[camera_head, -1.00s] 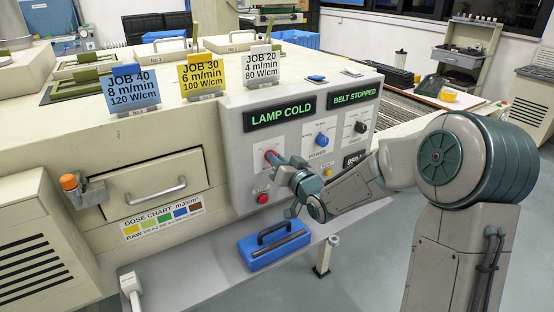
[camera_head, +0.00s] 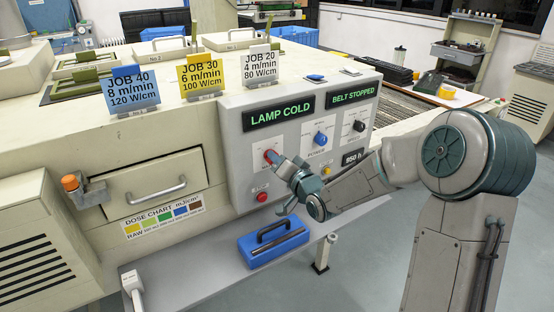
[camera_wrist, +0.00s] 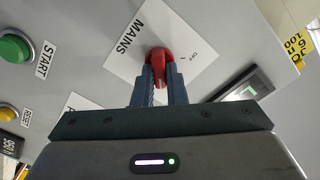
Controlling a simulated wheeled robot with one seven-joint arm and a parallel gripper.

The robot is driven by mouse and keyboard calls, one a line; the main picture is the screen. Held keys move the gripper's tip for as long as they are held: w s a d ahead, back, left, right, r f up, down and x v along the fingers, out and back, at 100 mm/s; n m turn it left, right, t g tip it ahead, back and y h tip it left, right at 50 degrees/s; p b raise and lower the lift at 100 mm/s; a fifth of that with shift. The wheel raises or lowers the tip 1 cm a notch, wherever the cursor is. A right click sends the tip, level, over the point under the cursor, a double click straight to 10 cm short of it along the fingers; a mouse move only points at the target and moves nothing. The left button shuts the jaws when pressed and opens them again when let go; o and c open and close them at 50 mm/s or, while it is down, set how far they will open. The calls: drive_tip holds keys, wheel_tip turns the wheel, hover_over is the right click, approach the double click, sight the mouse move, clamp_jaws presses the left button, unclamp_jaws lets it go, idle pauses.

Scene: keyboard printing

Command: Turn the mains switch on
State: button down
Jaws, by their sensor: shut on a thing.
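The mains switch is a red rotary handle on a white plate marked MAINS on the grey control panel. In the wrist view the red switch (camera_wrist: 159,62) sits between my gripper's fingertips (camera_wrist: 160,75), and the fingers are shut on it. In the head view my gripper (camera_head: 276,160) reaches the panel at the switch (camera_head: 268,153), below the LAMP COLD display (camera_head: 280,113). The fingers hide part of the handle, and I cannot tell its exact angle against the plate's marks.
A red button (camera_head: 262,197) is below the switch and a blue power knob (camera_head: 320,138) is to its right. The green START button (camera_wrist: 14,47) and a yellow button (camera_wrist: 7,114) show in the wrist view. A blue case (camera_head: 262,256) lies on the ledge below.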

drive_tip(key=shift+f, duration=0.15)
drive_tip(key=c, duration=1.5)
unclamp_jaws()
drive_tip(key=shift+o, duration=0.2)
drive_tip(key=shift+s, duration=0.1)
drive_tip(key=v, duration=1.3)
drive_tip(key=shift+s+d, duration=0.25)
drive_tip(key=shift+s, duration=0.05)
